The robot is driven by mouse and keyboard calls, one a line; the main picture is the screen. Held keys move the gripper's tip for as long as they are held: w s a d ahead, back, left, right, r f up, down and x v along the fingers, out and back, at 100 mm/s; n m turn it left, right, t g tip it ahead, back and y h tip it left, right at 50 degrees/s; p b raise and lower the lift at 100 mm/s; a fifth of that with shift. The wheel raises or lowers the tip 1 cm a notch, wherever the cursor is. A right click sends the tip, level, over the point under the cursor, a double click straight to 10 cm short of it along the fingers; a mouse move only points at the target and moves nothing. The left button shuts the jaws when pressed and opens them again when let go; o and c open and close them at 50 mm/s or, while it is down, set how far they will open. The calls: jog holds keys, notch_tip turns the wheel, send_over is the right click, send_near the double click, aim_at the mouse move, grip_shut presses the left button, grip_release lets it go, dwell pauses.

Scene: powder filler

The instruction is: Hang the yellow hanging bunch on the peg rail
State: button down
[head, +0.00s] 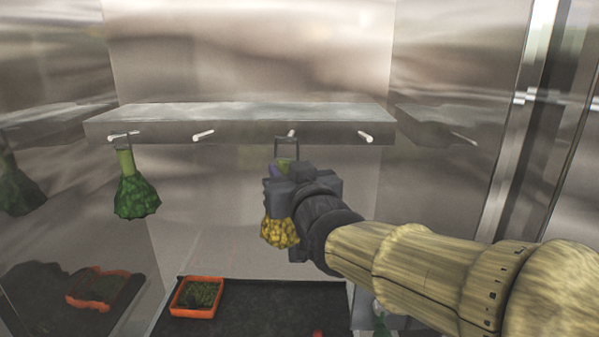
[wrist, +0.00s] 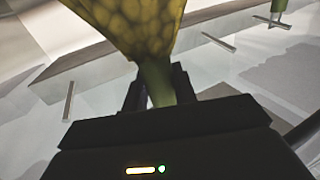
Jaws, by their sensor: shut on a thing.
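The yellow hanging bunch (head: 279,232) has a knobbly yellow head below, a green stem and a grey wire loop (head: 287,146) on top. My gripper (head: 284,176) is shut on its stem. The wrist view shows the yellow head (wrist: 130,25) and the green stem between the fingers (wrist: 157,88). The peg rail (head: 240,127) runs along the back wall with several pale pegs. The loop's top overlaps the third peg from the left (head: 291,133) in the head view. I cannot tell whether that peg is inside the loop.
A green bunch (head: 136,196) hangs from the leftmost peg. The second peg (head: 203,135) and the rightmost peg (head: 366,137) are bare. An orange tray (head: 197,297) with dark green contents is on the dark surface below. Shiny metal walls enclose the sides.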

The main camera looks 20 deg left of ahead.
jog(key=w+a+f+p, duration=0.1)
jog(key=w+a+p, duration=0.1)
jog(key=w, duration=0.8)
jog(key=shift+a+f+p, duration=0.2)
jog(key=shift+f+p, duration=0.15)
jog(key=shift+p, duration=0.15)
dwell(0.8)
dwell(0.6)
jog(key=c, duration=1)
grip_release()
jog(key=shift+c, duration=0.2)
jog(key=shift+s, duration=0.1)
jog(key=b+v, duration=0.6)
jog(key=v, duration=1.1)
jog(key=shift+b, duration=0.4)
jog(key=shift+s, duration=0.1)
